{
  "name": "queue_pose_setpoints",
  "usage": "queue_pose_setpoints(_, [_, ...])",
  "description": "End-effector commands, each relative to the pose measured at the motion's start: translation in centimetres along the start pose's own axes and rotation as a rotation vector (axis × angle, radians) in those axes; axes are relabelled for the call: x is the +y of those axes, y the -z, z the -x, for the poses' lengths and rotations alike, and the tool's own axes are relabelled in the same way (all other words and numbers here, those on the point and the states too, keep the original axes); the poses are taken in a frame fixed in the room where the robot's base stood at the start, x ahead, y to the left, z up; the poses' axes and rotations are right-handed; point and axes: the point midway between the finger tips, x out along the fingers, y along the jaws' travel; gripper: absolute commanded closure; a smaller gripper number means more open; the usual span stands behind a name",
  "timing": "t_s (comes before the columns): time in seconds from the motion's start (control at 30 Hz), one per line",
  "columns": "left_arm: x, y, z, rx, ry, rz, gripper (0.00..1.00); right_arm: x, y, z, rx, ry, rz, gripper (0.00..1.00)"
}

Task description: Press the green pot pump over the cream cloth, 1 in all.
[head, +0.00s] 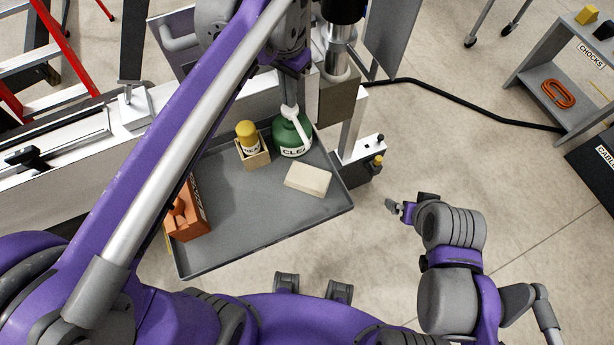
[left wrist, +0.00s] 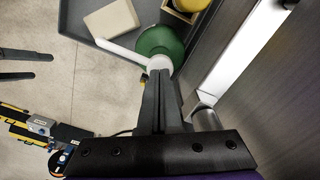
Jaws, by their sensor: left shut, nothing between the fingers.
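The green pot (head: 293,139) stands upright at the back of a grey tray, with a white pump (head: 290,112) on top. The cream cloth (head: 308,179) lies flat in front of it. My left gripper (head: 291,68) is above the pump, partly hidden by my arm. In the left wrist view its fingers (left wrist: 160,80) are shut and empty, with tips at the white pump head (left wrist: 159,63); whether they touch cannot be told. The spout (left wrist: 122,48) points towards the cloth (left wrist: 112,19), beside the green pot (left wrist: 163,42). My right gripper (head: 394,207) hangs right of the tray, its opening unclear.
The grey tray (head: 250,222) also holds a yellow-capped bottle (head: 247,136) in a wooden box (head: 254,158) and an orange box (head: 187,215). A metal post stands behind the tray. A shelf (head: 560,75) is far right; the floor between is mostly clear.

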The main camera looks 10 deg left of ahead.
Motion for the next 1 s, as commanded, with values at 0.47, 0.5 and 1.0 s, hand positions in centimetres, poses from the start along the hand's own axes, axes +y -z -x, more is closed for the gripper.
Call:
queue_pose_setpoints(0.47, [0.0,0.0,-1.8,0.000,0.000,0.000,1.00,0.0,-0.9,-0.9,-0.008,0.000,0.000,0.00])
queue_pose_setpoints(0.5, [0.0,0.0,-2.0,0.000,0.000,0.000,1.00,0.0,-1.0,-1.0,-0.009,0.000,0.000,0.00])
queue_pose_setpoints(1.0, [0.0,0.0,-1.7,0.000,0.000,0.000,1.00,0.0,-0.8,-0.7,-0.007,0.000,0.000,0.00])
